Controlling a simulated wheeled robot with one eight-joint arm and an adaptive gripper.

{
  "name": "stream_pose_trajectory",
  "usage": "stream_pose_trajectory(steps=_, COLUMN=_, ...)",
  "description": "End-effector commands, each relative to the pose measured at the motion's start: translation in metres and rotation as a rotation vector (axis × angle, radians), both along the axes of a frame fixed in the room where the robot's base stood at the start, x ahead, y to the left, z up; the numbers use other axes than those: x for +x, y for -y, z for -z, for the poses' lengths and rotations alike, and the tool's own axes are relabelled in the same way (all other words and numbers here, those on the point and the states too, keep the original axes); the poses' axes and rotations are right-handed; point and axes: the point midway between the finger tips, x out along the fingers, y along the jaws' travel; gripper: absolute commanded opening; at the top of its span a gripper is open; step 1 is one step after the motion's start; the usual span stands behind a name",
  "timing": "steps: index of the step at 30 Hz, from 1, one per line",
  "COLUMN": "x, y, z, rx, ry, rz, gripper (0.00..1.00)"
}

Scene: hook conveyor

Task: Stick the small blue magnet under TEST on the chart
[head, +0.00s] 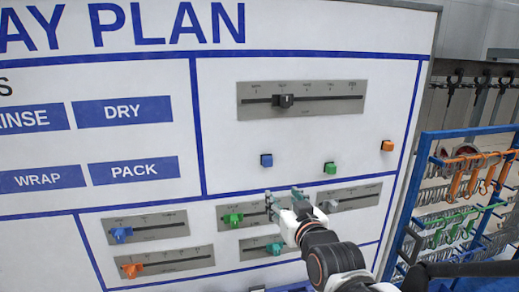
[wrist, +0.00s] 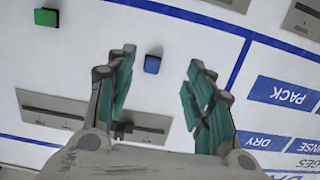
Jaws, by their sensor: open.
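The small blue magnet (head: 266,160) sits on the white chart (head: 225,130), below the large grey slider strip (head: 340,95) with a black knob (head: 284,100). The strip's labels are too small to read, and I cannot make out TEST. My gripper (head: 284,197) is open and empty, below and slightly right of the blue magnet in the head view. In the upside-down wrist view, the blue magnet (wrist: 152,64) shows between the spread teal fingers (wrist: 160,75), apart from both. The strip (wrist: 55,108) and its knob (wrist: 122,130) lie partly behind the gripper there.
A green magnet (head: 330,168) and an orange magnet (head: 387,146) sit to the right. Several smaller slider strips with coloured knobs (head: 122,235) fill the lower chart, partly behind my arm. A blue rack with hooks (head: 425,170) stands right of the board.

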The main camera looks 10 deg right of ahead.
Motion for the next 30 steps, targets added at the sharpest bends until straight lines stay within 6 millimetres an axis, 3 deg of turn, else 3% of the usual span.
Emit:
stream_pose_trajectory(steps=1, x=0.003, y=0.001, z=-0.022, rx=0.0, ry=0.021, rz=0.002, gripper=0.48)
stream_pose_trajectory(steps=3, x=0.006, y=0.001, z=-0.036, rx=0.0, ry=0.048, rz=0.004, gripper=0.48)
stream_pose_trajectory(steps=8, x=0.009, y=0.002, z=-0.052, rx=0.001, ry=0.087, rz=0.008, gripper=0.48)
stream_pose_trajectory(steps=17, x=0.028, y=0.002, z=-0.052, rx=0.0, ry=0.095, rz=0.009, gripper=0.48)
stream_pose_trajectory(steps=30, x=0.09, y=0.002, z=-0.05, rx=0.0, ry=0.095, rz=0.009, gripper=0.48)
